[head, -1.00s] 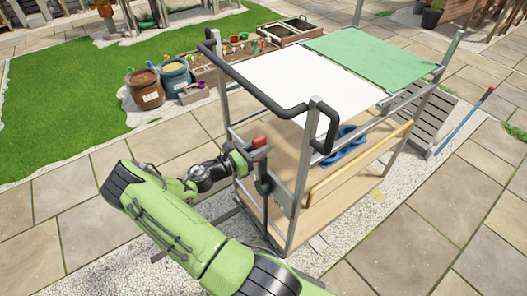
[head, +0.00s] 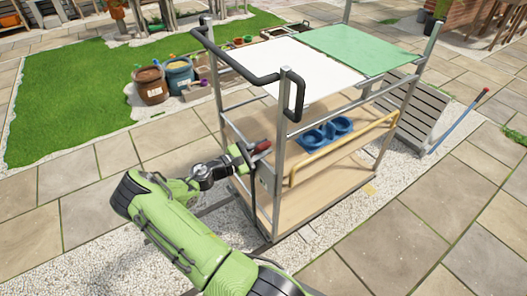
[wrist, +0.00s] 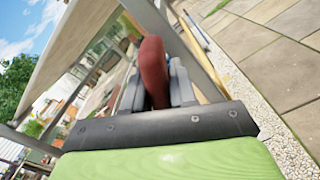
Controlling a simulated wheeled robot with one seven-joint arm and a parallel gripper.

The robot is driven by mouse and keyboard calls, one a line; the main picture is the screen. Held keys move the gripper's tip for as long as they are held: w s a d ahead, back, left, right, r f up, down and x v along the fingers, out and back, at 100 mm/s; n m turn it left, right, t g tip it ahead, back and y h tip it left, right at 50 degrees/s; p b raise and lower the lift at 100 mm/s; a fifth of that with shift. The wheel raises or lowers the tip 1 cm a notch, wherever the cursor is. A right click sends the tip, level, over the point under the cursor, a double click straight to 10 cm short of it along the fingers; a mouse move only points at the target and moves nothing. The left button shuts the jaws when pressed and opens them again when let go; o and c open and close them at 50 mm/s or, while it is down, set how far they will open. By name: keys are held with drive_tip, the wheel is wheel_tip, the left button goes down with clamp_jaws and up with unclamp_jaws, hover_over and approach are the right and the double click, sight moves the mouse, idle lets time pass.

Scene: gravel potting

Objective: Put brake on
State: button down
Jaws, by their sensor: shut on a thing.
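The brake lever's red grip (head: 262,146) is at the near left corner post of the cart, below the black push handle (head: 296,92). The grip lies tilted toward horizontal in the head view. My gripper (head: 250,151) is shut on this grip, reaching in from the left. In the wrist view, the red grip (wrist: 153,70) stands between the two grey fingers of my gripper (wrist: 158,88). The fingers hide part of the grip, and the lever's lower end is not clear.
The cart has a white top panel (head: 306,68), a green panel (head: 362,48) and a wooden lower shelf (head: 310,190). A blue double bowl (head: 326,132) sits inside. A yellow rail (head: 340,152) runs along its side. Pots (head: 151,86) stand left; paving is open at right.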

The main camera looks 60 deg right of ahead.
drive_tip(key=shift+s+f, duration=0.15)
drive_tip(key=shift+f, duration=0.1)
drive_tip(key=c, duration=1)
unclamp_jaws()
drive_tip(key=shift+a, duration=0.1)
drive_tip(key=shift+r, duration=0.1)
drive_tip(key=shift+w+a, duration=0.2)
drive_tip(key=shift+a, duration=0.05)
drive_tip(key=p+v, duration=0.2)
drive_tip(key=v, duration=1.3)
drive_tip(key=shift+a, duration=0.1)
